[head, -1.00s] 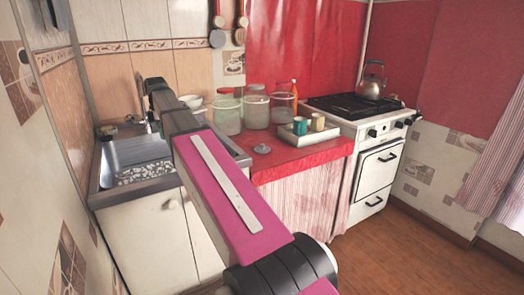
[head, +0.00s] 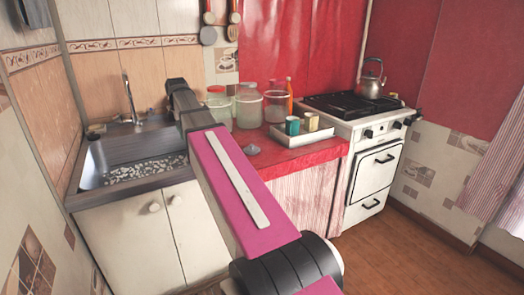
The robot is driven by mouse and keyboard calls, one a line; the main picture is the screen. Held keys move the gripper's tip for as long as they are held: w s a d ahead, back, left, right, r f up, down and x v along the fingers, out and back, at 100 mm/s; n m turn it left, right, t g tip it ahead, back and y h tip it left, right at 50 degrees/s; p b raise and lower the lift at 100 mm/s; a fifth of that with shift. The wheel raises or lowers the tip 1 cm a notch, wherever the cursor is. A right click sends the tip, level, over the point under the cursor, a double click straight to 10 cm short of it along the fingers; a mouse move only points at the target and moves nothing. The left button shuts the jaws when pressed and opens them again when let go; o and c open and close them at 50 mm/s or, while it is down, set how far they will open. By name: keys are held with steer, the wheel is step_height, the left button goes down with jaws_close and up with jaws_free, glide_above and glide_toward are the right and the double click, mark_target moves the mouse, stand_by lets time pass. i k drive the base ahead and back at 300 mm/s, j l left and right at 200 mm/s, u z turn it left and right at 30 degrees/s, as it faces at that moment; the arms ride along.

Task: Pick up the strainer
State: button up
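A small grey round piece with a raised middle (head: 252,149) lies on the red counter cloth (head: 285,158), left of the tray and in front of the jars. It looks like the strainer, but it is too small to be sure. My arm stretches from the bottom of the head view up and left. Its dark far end, where my gripper (head: 178,92) is, shows above the right side of the sink, left of and apart from the grey piece. The fingers cannot be made out, nor whether they hold anything.
Several glass jars (head: 249,106) and an orange bottle (head: 289,97) stand behind the grey piece. A tray (head: 318,134) with two cups sits right of it. The stove (head: 375,160) with a kettle (head: 371,82) is further right. A metal sink (head: 130,152) is left.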

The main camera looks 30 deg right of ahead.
mark_target(251, 150)
steer(key=k+l, duration=0.1)
steer(key=l, duration=0.35)
steer(key=k+l, duration=0.1)
steer(key=l, duration=0.8)
steer(key=k, duration=0.05)
